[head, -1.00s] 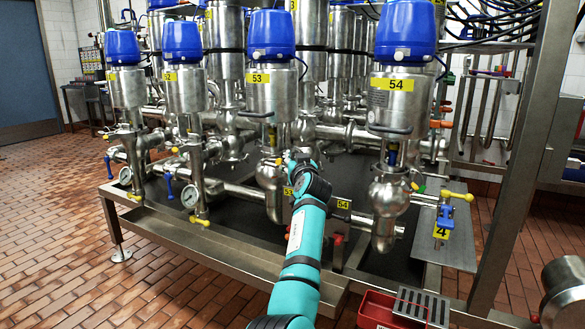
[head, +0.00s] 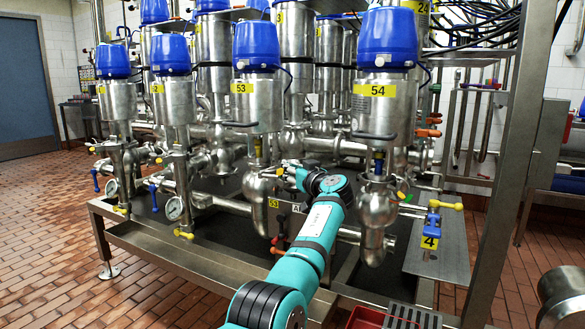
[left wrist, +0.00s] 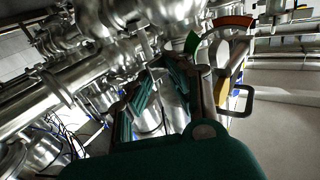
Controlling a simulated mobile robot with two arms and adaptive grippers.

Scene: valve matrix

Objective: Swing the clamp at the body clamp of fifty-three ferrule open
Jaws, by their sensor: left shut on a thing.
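Valve 53 (head: 257,103) is a steel cylinder with a blue cap and a yellow 53 label. Below it is its rounded steel body (head: 262,190). My left gripper (head: 284,173) is at the right side of the upper body, at the height of the body clamp. In the left wrist view its teal fingers (left wrist: 160,82) point at bright metal parts. The gripper is shut on a small part there, which looks like the clamp. The clamp is mostly hidden by the fingers, and I cannot tell how far it is swung. My right gripper is not in view.
Valve 54 (head: 382,105) and its body (head: 376,210) stand close to the right of my left arm. More blue-capped valves stand to the left and behind. A blue valve with a yellow handle (head: 432,222) is at right. A red tray (head: 366,318) lies at the bottom.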

